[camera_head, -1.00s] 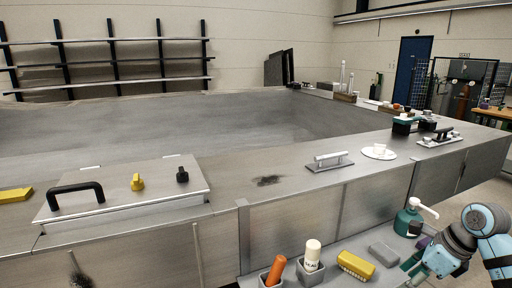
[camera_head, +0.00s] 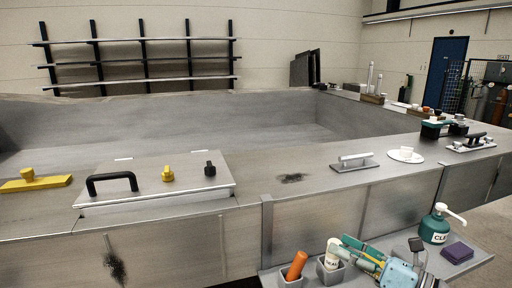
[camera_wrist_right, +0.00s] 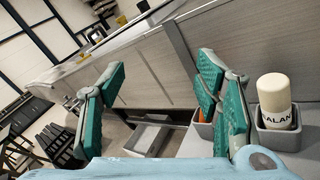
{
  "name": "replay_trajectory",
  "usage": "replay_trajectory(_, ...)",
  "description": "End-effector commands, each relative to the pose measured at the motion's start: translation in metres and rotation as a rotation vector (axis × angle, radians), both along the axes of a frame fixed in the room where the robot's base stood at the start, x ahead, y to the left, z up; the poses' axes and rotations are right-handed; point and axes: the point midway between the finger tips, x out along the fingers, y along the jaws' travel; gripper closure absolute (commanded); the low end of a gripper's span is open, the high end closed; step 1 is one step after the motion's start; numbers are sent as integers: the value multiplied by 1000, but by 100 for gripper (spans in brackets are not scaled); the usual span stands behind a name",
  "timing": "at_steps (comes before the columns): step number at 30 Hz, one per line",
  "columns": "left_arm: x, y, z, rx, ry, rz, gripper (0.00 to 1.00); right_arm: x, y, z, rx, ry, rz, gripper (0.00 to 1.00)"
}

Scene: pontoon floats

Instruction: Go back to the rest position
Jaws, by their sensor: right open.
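My right gripper (camera_head: 347,250) is over the front side shelf in the head view, close to a white bottle (camera_head: 332,252) in a grey holder. In the right wrist view its teal fingers (camera_wrist_right: 165,92) are spread apart with nothing between them. The same white bottle (camera_wrist_right: 273,98), with dark lettering, stands upright just right of the right finger. An orange cylinder (camera_head: 297,264) leans in another grey holder (camera_head: 290,280); the right finger partly covers it in the wrist view. My left gripper is not in view.
A teal pump bottle (camera_head: 434,228) and a purple pad stack (camera_head: 457,252) stand on the shelf (camera_head: 476,264) right of my gripper. The metal bench carries a lid with a black handle (camera_head: 111,182), a yellow float (camera_head: 36,181) and a white-handled float (camera_head: 354,162).

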Motion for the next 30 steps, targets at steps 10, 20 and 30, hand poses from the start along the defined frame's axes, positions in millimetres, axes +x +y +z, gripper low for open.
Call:
replay_trajectory(10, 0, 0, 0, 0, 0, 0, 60, -78, -130, -128, 1747, 642, -942, 42)
replay_trajectory(20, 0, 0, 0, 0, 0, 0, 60, -230, -80, -269, 2046, 1212, -1641, 42)
replay_trajectory(30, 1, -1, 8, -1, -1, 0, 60, -285, -56, -374, -1994, -1409, 1959, 42)
